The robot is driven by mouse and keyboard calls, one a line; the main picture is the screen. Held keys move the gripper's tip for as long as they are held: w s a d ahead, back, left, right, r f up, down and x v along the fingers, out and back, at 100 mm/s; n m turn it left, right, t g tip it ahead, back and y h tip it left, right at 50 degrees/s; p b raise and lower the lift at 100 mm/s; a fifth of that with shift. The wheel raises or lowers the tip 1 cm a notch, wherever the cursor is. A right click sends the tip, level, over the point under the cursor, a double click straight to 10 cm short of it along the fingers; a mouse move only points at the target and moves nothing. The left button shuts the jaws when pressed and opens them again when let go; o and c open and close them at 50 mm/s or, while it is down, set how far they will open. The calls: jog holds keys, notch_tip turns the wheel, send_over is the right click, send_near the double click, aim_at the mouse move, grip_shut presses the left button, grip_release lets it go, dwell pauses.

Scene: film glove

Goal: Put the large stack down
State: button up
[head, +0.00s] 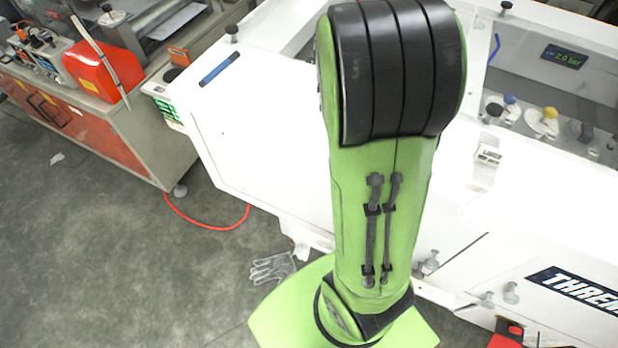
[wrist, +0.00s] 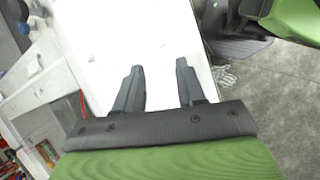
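No large stack can be made out in either view. My gripper (wrist: 159,66) shows in the wrist view with its two dark fingers apart. Nothing is visible between them except a bright white surface behind. In the head view my green arm blocks the middle of the picture, and my gripper is hidden there.
A white machine (head: 262,125) fills the centre and right. A grey glove (head: 272,268) lies on the floor; it also shows in the wrist view (wrist: 222,75). A workbench (head: 140,140) with a red container (head: 103,75) stands left. A red hose (head: 205,224) crosses open grey floor.

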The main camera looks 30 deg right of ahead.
jog(key=s+a+r+m+t+y, duration=0.1)
jog(key=a+r+m+t+y, duration=0.2)
jog(key=a, duration=0.9)
jog(key=s+a+r+t+y, duration=0.1)
jog(key=s+a+r+t, duration=0.15)
jog(key=a+t, duration=0.6)
jog(key=a+f+g+b, duration=0.1)
jog(key=a+f+b, duration=0.1)
jog(key=f+b, duration=0.1)
jog(key=a+f+g+b, duration=0.1)
jog(key=b, duration=0.1)
jog(key=shift+w+f+g, duration=0.2)
jog(key=shift+w+g, duration=0.05)
jog(key=shift+g, duration=0.1)
